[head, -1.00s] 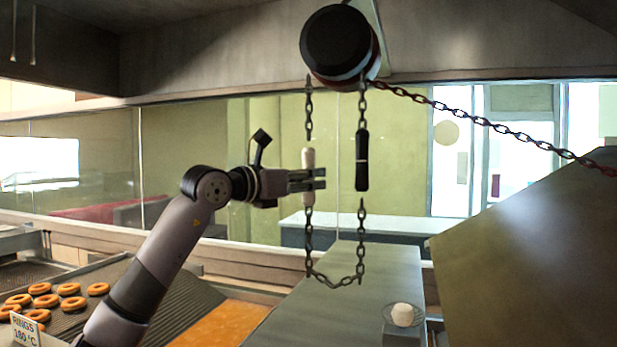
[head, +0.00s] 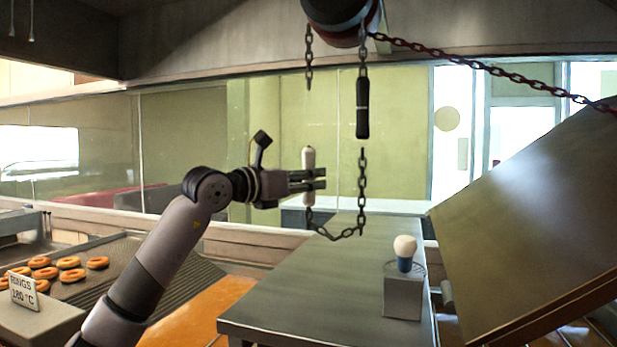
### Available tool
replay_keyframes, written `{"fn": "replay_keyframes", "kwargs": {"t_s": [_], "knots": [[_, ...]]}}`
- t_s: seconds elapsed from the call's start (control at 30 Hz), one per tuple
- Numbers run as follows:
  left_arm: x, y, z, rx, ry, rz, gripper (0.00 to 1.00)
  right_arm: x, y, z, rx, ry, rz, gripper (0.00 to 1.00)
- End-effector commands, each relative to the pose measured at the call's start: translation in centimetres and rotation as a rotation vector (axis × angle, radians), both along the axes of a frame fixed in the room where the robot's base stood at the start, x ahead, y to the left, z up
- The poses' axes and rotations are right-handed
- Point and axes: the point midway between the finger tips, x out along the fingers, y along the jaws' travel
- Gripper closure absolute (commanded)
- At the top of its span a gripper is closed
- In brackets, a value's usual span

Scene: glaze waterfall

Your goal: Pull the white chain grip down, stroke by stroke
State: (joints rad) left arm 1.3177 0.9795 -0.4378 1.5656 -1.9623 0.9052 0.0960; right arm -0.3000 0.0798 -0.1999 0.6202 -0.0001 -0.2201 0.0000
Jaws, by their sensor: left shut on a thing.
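The white chain grip (head: 309,158) hangs upright on the left strand of the looped chain (head: 362,190). My left gripper (head: 316,180) comes in from the left and is shut on the grip's lower part. A gap shows between the grip's top and the end of the upper left chain (head: 309,60). The black grip (head: 362,108) hangs on the right strand, higher than the white one. The dark round hoist (head: 338,12) is at the top, partly cut off by the frame. My right gripper is not in view.
A dark red chain (head: 500,74) runs from the hoist to a big tilted panel (head: 530,210) at the right. Below is a grey table (head: 290,300) with a small block (head: 403,295) bearing a pale-topped blue object (head: 404,252). Rings (head: 70,262) and a sign (head: 23,292) are at lower left.

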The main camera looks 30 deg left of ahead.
Motion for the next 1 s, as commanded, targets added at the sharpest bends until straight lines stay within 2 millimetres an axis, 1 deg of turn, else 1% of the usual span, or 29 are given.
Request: {"fn": "replay_keyframes", "kwargs": {"t_s": [0.03, 0.2, 0.3, 0.43, 0.57, 0.7, 1.0], "knots": [[0.3, -0.3, -2.1, 0.005, 0.026, -0.004, 1.00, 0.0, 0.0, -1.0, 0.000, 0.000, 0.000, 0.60], [0.3, -0.3, -3.8, 0.005, 0.026, -0.004, 1.00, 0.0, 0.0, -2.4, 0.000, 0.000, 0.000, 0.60], [0.3, -0.3, -4.3, 0.005, 0.026, -0.005, 1.00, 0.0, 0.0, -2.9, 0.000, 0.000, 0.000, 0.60], [0.3, -0.3, -3.4, 0.005, 0.025, -0.005, 1.00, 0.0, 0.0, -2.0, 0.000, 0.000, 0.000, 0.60], [0.2, -0.2, -1.3, 0.004, 0.021, -0.004, 1.00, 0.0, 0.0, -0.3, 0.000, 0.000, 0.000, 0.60], [0.2, -0.2, 1.5, 0.004, 0.019, -0.003, 1.00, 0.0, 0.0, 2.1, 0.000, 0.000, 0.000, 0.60], [0.2, -0.1, 7.2, 0.002, 0.012, -0.002, 1.00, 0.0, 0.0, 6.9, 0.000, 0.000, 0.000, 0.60]]}}
